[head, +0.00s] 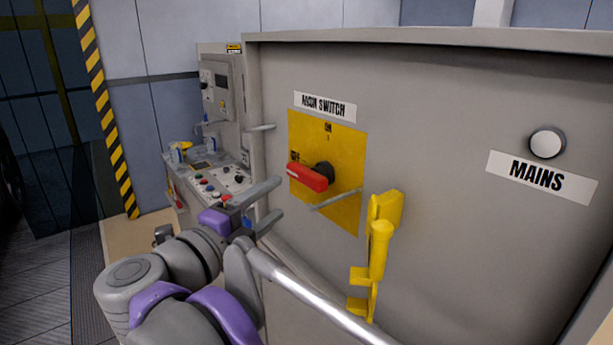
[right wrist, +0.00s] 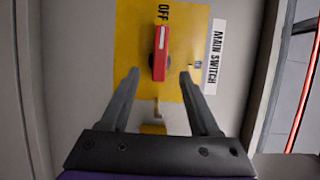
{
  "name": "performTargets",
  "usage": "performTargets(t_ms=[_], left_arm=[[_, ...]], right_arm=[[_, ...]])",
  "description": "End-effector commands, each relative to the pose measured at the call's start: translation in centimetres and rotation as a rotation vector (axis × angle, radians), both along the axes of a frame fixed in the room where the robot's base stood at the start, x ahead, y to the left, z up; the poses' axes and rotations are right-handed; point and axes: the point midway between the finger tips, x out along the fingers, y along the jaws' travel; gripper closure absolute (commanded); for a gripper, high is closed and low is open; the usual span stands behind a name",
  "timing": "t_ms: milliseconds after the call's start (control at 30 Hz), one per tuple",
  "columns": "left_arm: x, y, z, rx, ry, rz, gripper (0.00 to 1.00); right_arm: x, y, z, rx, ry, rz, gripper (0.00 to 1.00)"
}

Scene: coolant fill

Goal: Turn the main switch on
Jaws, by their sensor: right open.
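The main switch has a red handle (head: 308,177) on a black hub, mounted on a yellow plate (head: 345,150) under a "MAIN SWITCH" label (head: 325,106). The handle points left in the head view, toward the OFF mark; the ON mark is at the plate's top. My right gripper (head: 280,196) is open and empty, just in front of and to the lower left of the handle in that view. In the right wrist view the red handle (right wrist: 160,52) lies ahead, between the lines of my open fingers (right wrist: 159,73), seemingly untouched. My left gripper is not in view.
A yellow bracket-like part (head: 378,250) is on the grey cabinet front below the switch. A round white lamp (head: 547,142) sits above the MAINS label (head: 540,176) at right. A control panel with buttons (head: 215,180) stands behind at left. A shiny bar (head: 320,300) crosses low in front.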

Motion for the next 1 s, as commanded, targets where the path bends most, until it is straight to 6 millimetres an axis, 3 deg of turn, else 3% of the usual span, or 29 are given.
performTargets(t_ms=[300,500,900,1000], left_arm=[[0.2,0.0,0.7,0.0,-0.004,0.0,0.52],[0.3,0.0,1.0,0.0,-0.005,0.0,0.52],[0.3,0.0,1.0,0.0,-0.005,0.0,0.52],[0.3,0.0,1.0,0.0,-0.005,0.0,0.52]], right_arm=[[5.1,-3.3,0.1,-0.002,-0.001,-0.004,0.38],[7.4,-4.6,0.1,-0.002,-0.001,-0.002,0.38],[8.2,-5.1,0.0,-0.001,-0.002,0.001,0.38],[8.2,-5.1,0.0,-0.001,-0.002,0.001,0.52]])
